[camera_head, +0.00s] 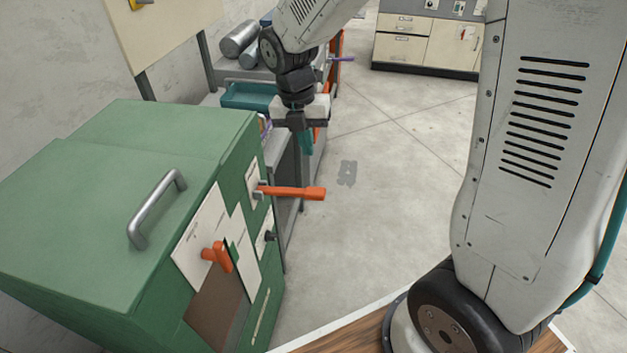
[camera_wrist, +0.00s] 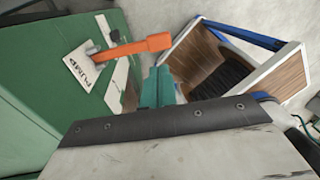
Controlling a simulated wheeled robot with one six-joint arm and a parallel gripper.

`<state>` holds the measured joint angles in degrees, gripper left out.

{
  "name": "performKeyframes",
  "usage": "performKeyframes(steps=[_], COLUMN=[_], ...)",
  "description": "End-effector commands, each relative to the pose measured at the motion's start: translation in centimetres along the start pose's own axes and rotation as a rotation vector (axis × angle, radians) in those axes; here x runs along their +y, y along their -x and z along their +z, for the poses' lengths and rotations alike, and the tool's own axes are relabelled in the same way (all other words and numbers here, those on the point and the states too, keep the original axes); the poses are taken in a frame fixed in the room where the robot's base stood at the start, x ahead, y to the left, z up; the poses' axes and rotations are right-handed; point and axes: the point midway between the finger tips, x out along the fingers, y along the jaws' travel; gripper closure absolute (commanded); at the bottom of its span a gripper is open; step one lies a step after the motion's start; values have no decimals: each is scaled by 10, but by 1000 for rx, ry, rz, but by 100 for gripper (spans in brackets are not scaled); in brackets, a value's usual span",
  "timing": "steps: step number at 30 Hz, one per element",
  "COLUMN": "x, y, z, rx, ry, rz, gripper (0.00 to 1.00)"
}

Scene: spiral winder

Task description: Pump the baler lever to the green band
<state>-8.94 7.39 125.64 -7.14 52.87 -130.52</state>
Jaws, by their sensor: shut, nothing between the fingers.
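The green baler (camera_head: 100,185) stands at the left in the head view, and part of it shows in the wrist view (camera_wrist: 40,85). Its orange pump lever (camera_head: 295,192) sticks out to the right from the front face, roughly level. In the wrist view the lever (camera_wrist: 140,48) rises from a white plate marked PUMP (camera_wrist: 80,66). My gripper (camera_head: 306,152) has teal fingers, is shut and empty, and hangs above and behind the lever, apart from it. In the wrist view the fingers (camera_wrist: 158,88) are just below the lever's end. I cannot make out a green band.
A second orange handle (camera_head: 220,257) sits lower on the baler front, with a dark knob (camera_head: 270,237) beside it. A grey bar handle (camera_head: 157,208) is on its top. A shelf with a teal bin (camera_head: 250,96) stands behind. The floor (camera_head: 400,150) to the right is clear.

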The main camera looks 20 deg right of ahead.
Motion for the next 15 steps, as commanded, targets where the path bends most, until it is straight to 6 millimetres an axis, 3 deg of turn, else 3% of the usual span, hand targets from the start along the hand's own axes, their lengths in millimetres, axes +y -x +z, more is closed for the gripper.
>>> performKeyframes(steps=[9, 15], x=[-1, -1], y=[-70, -100], z=[0, 0], rx=[4, 3], ry=[-2, -1], rz=[-4, -2], gripper=[100, 100])
